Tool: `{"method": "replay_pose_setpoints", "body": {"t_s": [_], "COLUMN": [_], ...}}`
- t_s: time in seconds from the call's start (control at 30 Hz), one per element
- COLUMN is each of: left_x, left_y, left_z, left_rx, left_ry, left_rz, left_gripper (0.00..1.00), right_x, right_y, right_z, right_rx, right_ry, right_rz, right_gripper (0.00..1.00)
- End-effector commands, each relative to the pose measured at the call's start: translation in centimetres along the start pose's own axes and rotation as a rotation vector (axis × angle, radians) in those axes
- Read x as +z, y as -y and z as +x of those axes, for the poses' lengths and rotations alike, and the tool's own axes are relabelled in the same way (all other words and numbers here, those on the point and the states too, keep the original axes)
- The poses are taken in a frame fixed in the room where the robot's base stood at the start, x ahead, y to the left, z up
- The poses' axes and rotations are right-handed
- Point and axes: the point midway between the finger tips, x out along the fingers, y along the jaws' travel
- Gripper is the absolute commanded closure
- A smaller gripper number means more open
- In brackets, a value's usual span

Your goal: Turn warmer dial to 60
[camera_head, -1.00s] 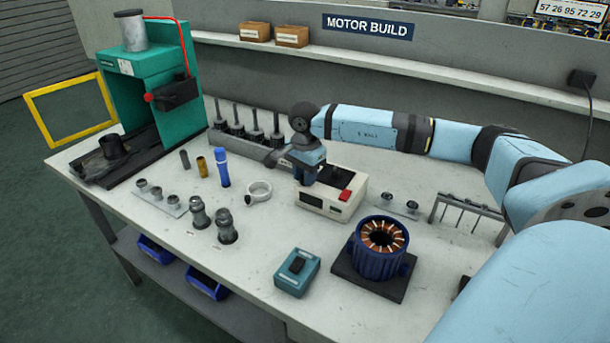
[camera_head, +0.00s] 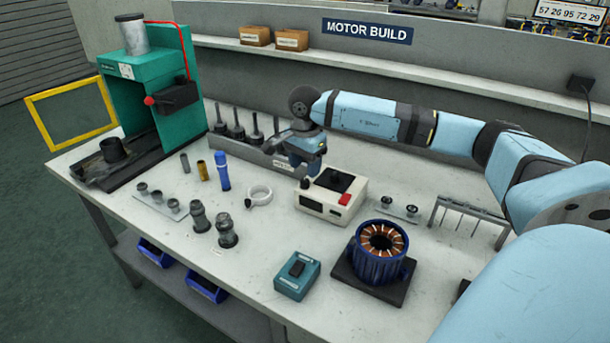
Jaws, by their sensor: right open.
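The warmer (camera_head: 325,212) is a white box with a dark top plate and a red switch (camera_head: 345,199), standing mid-table. My right gripper (camera_head: 298,170) is open and empty, pointing down just behind and left of the warmer. It appears close to the knob but I cannot tell whether they touch. My left gripper is not in view.
A blue stator (camera_head: 377,262) on a dark plate and a teal switch box (camera_head: 296,275) stand in front. A rack of dark shafts (camera_head: 236,140) is behind. A green press (camera_head: 160,90) stands far left.

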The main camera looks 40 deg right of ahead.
Motion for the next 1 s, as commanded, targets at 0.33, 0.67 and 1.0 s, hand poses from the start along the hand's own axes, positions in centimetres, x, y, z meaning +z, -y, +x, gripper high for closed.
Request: {"method": "replay_pose_setpoints", "body": {"t_s": [0.33,0.67,1.0], "left_x": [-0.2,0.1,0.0], "left_y": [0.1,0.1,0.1], "left_z": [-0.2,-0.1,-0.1], "left_rx": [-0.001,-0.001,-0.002], "left_ry": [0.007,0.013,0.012], "left_rz": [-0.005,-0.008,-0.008], "left_gripper": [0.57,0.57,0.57], "right_x": [0.0,0.0,0.0], "right_y": [0.0,0.0,0.0], "right_z": [-7.5,-9.3,-9.3], "right_rx": [-0.002,0.000,0.000], "right_ry": [-0.001,0.000,0.000], "right_rz": [0.000,0.000,0.000], "right_gripper": [0.47,0.47,0.47]}}
